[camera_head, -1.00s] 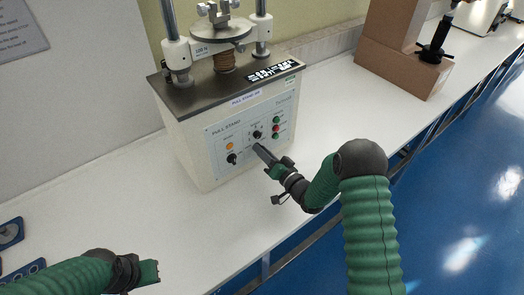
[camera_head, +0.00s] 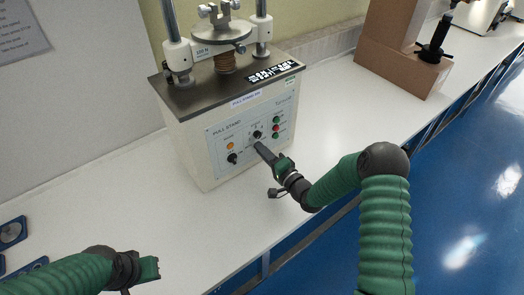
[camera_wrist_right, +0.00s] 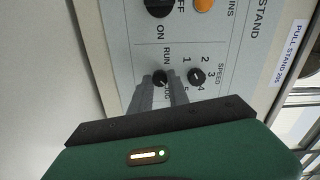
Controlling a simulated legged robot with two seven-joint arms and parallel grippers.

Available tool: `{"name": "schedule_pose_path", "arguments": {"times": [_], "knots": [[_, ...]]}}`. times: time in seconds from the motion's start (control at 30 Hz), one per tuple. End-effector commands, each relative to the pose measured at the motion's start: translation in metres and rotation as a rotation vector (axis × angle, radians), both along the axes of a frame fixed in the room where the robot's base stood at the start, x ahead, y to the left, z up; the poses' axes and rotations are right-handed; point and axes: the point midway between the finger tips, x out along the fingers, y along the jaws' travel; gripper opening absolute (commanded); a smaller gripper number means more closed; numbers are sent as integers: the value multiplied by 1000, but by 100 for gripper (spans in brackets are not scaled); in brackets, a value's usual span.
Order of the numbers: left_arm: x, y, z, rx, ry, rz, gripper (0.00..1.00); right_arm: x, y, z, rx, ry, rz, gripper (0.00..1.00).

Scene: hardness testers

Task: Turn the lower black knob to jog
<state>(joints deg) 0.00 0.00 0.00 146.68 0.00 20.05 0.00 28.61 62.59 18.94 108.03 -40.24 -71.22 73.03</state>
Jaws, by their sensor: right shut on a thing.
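The pull stand's front panel (camera_head: 222,139) faces me. Its lower black knob (camera_wrist_right: 160,77), by the RUN and JOG labels, sits between the fingertips of my right gripper (camera_wrist_right: 158,86), which is shut on it. In the head view my right gripper (camera_head: 259,147) covers this knob. The knob's pointer direction is too small to read. The black speed knob (camera_wrist_right: 197,77) is just beside it; it also shows above my fingertips in the head view (camera_head: 257,134). My left gripper (camera_head: 150,270) is low at the left, away from the machine; its jaw opening is unclear.
The black mains switch (camera_head: 232,158) and orange lamp (camera_head: 230,146) are left of my right gripper. Green and red buttons (camera_head: 276,128) are to its right. The white bench (camera_head: 330,105) is clear around the stand. Cardboard boxes (camera_head: 390,70) stand further right.

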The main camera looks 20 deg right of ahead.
Motion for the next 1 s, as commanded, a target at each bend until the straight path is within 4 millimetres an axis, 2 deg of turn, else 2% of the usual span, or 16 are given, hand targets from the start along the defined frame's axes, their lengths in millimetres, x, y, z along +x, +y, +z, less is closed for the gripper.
{"name": "schedule_pose_path", "arguments": {"times": [0.4, 0.43, 0.6, 0.87, 1.0], "knots": [[0, 0, 0, 0, 0, 0, 0, 0, -3, -3, 6, 8, -7, 0], [0, 0, 0, 0, 0, 0, 0, 0, -3, -3, 6, 8, -7, 22], [0, 0, 0, 0, 0, 0, 0, 0, -2, -2, 6, 7, -5, 43], [0, 0, 0, 0, 0, 0, 0, -1, -1, -1, 6, 5, -3, 43], [0, 0, 0, 0, 0, 0, 0, -11, -6, -1, 6, 5, -3, 43]]}}
